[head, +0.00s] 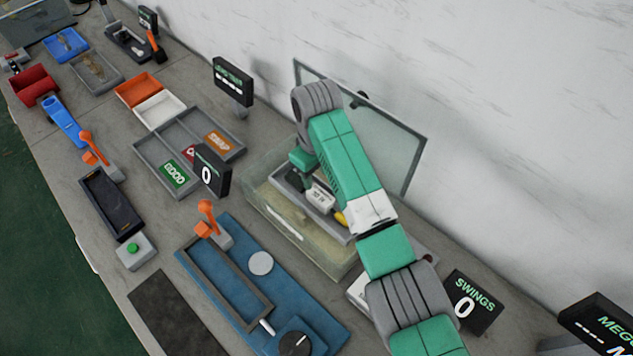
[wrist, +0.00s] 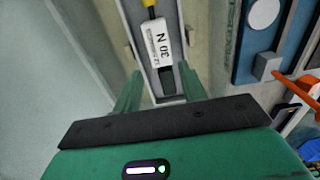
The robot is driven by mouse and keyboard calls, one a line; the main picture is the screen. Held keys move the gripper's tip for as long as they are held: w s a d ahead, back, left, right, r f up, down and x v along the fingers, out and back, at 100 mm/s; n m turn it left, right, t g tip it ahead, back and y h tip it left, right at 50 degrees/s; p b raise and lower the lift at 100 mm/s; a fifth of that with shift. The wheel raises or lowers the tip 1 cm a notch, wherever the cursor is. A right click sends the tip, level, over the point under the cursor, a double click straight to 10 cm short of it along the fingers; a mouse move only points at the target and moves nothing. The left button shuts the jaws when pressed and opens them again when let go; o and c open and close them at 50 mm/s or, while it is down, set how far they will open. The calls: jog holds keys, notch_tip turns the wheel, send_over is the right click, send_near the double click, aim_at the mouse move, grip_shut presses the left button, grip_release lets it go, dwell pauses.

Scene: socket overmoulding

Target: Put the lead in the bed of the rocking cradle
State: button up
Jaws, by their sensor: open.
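A white block labelled "30 N" (wrist: 157,42) with a yellow end (wrist: 149,3) and a dark part (wrist: 167,80) lies along a narrow grey trough (wrist: 174,14); I take these parts for the lead and the trough for the cradle bed, but cannot be sure. In the head view the white block (head: 320,198) and yellow end (head: 341,218) show in the grey trough (head: 290,186) inside a clear-walled box (head: 262,213). My gripper (wrist: 159,72) is open, its fingers on either side of the dark part, with no clear contact. My arm hides part of the box.
The box's clear lid (head: 410,160) stands open against the wall side. A "SWINGS 0" display (head: 465,300) stands right of my arm. A blue fixture (head: 240,255) with an orange lever (head: 207,212) is in front of the box. Sorting trays (head: 150,150) lie to the left.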

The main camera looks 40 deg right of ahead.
aim_at(316, 191)
notch_tip(316, 191, up, 4)
jog(key=shift+r, duration=0.2)
jog(key=w+a+r+n+t+h, duration=0.1)
jog(key=w+a+r+t, duration=0.55)
jog(key=w+a, duration=0.4)
jog(key=w+a+r+t, duration=0.1)
jog(key=a+r+t, duration=0.6)
jog(key=a+r, duration=0.75)
jog(key=s+a+r+t, duration=0.2)
jog(key=s+r+t, duration=0.1)
jog(key=s+r, duration=0.4)
jog(key=s+a+r+m+t, duration=0.1)
jog(key=s+a+r+t, duration=0.2)
jog(key=s+r, duration=0.4)
jog(key=s+a+r+t+y, duration=0.1)
jog(key=s+a+r+t, duration=0.2)
jog(key=r, duration=0.7)
jog(key=s+t, duration=0.2)
jog(key=s, duration=0.2)
jog(key=shift+s+r, duration=0.15)
jog(key=shift+s, duration=0.1)
jog(key=shift+t, duration=0.25)
